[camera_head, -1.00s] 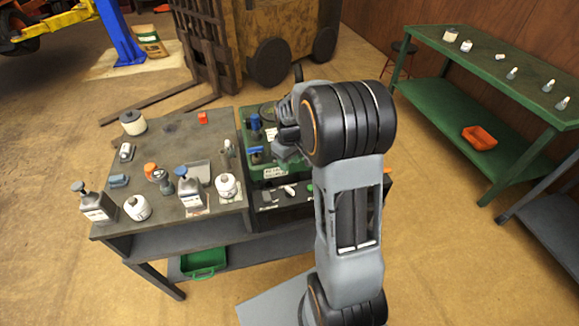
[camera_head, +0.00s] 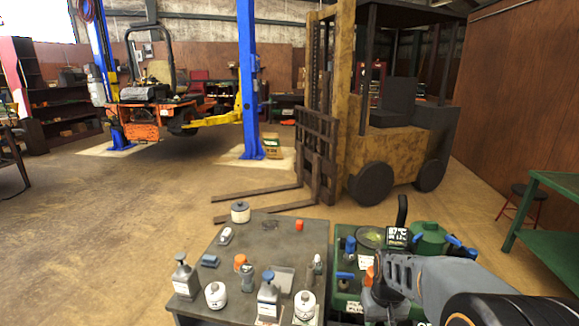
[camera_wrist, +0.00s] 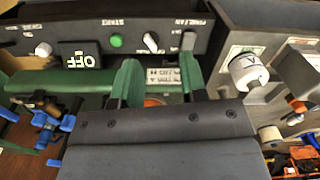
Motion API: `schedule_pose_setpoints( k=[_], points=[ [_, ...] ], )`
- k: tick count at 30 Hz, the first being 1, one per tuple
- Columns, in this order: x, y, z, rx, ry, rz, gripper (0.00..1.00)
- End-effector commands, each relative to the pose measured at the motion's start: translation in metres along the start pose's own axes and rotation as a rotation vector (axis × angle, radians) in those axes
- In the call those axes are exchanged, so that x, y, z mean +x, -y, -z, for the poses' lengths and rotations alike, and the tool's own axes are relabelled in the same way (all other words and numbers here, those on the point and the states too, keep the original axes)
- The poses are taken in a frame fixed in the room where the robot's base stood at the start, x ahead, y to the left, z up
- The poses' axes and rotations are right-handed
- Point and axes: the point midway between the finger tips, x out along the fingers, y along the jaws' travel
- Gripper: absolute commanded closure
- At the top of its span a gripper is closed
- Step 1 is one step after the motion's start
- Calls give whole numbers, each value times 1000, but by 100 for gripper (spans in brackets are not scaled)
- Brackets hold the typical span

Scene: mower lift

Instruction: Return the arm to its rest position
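My gripper (camera_wrist: 158,72) shows two green fingers apart in the wrist view, with no object between them. Beyond the fingers is a dark control panel (camera_wrist: 215,17) with a green button (camera_wrist: 116,40), knobs and a black OFF display (camera_wrist: 80,57). In the head view my arm (camera_head: 440,285) reaches in from the lower right, over the green machine (camera_head: 343,238) at the right of the bench. The gripper (camera_head: 374,303) is low there and its fingertips are hard to make out.
The grey bench (camera_head: 262,240) holds several bottles, jars and small parts left of my arm. A forklift (camera_head: 365,140) with forks on the floor stands behind. A green table (camera_head: 548,235) is at the right. Floor at the left is open.

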Motion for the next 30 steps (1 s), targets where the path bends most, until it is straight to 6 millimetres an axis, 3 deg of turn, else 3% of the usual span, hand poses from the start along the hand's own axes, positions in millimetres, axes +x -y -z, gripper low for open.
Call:
schedule_pose_setpoints(
  k=[6,12,20,30],
  points=[
    [-39,32,-57,61,-123,-6,61],
    [-60,49,-88,26,-234,-2,61],
    [-80,56,-94,-13,-326,2,61],
    [-81,58,-94,-20,-329,3,61]
  ],
)
